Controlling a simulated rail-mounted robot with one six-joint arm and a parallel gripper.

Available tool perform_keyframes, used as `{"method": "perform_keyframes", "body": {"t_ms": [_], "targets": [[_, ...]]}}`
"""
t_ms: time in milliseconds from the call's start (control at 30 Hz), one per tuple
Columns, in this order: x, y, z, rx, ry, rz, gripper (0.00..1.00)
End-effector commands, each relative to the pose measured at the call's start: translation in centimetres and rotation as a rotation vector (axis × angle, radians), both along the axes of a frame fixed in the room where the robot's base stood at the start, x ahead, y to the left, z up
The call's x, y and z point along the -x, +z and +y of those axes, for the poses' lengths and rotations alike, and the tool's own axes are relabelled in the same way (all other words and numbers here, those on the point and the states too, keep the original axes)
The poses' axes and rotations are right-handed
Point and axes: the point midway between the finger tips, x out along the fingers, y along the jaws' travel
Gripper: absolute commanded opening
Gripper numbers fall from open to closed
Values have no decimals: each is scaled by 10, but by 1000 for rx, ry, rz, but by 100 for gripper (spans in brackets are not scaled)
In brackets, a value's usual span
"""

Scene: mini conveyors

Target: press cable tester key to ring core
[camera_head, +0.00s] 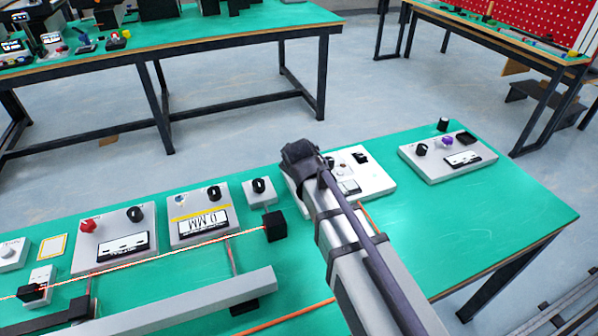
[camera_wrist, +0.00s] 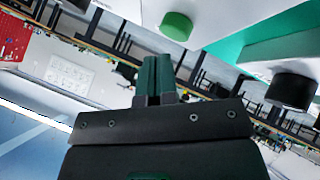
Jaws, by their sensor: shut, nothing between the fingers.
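A white panel box (camera_head: 375,180) stands on the green bench, partly hidden behind my arm and gripper. Its label is too small to read, so I cannot tell whether it is the cable tester. My gripper (camera_head: 298,155) is over the left part of this box in the head view. In the wrist view my gripper (camera_wrist: 154,60) has its two dark green fingers together, with nothing between them. A round green key (camera_wrist: 176,26) sits on a white face just beyond the fingertips, slightly to the right. A black knob (camera_wrist: 292,91) is farther right. Contact with the key is not visible.
Another white box (camera_head: 448,162) with knobs and a display stands to the right. Boxes with a yellow-striped display (camera_head: 202,222) and a red button (camera_head: 88,226) stand left. A grey rail (camera_head: 185,303) lies in front. The bench's right front is clear.

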Motion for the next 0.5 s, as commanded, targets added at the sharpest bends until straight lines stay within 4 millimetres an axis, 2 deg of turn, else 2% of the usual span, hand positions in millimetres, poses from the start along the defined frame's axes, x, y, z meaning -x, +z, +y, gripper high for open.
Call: {"method": "perform_keyframes", "body": {"t_ms": [200,500], "targets": [[0,-9,0,0,0,0,0],[0,-8,0,0,0,0,0]]}}
